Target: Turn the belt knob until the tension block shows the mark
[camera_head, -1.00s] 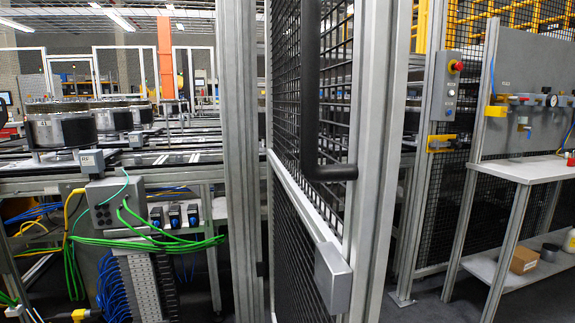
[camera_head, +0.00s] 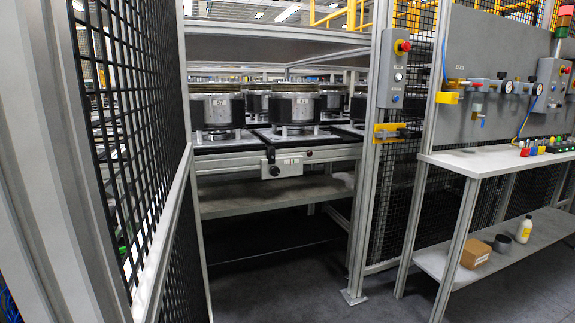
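A light grey block with a round dark knob (camera_head: 275,170) is fixed to the front rail of the pallet conveyor, beyond the opening in the fence. I cannot tell whether this is the belt knob. A second small dark round part (camera_head: 308,153) sits on the same rail, to its upper right. A small pale label or window shows on the block's right side, too small to read. I cannot pick out the tension block or its mark for sure. My gripper is not in view.
Silver drums (camera_head: 217,108) stand on pallets on the conveyor. A mesh gate (camera_head: 125,130) stands close at the left. A control post with a red button (camera_head: 402,46) borders the opening at right. A white workbench (camera_head: 500,160) stands further right. Floor before the opening is clear.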

